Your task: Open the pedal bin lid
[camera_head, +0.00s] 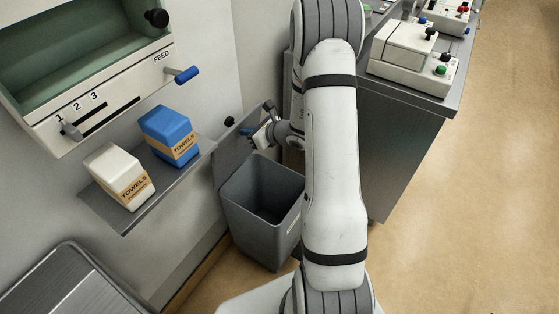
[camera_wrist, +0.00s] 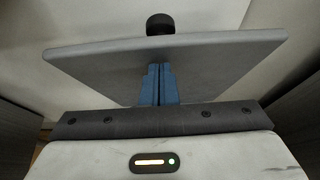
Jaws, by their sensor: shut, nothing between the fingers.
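The grey pedal bin (camera_head: 258,228) stands on the floor against the wall, and I see into its dark inside. Its grey lid (camera_head: 232,148) is raised, standing steeply at the wall side of the opening. In the wrist view the lid (camera_wrist: 215,62) is a broad panel ahead of my gripper. My gripper (camera_head: 262,135) is over the bin's far side, at the lid's inner face. Its blue fingers (camera_wrist: 158,84) are shut together and empty, with tips at or very near the lid; contact is unclear. My arm hides the bin's right side, and no pedal shows.
A black knob (camera_head: 229,121) shows behind the lid. A shelf (camera_head: 120,217) with white (camera_head: 119,175) and blue (camera_head: 170,136) towel packs is left of the bin. A grey cabinet (camera_head: 398,150) stands right. Open floor (camera_head: 480,220) lies farther right.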

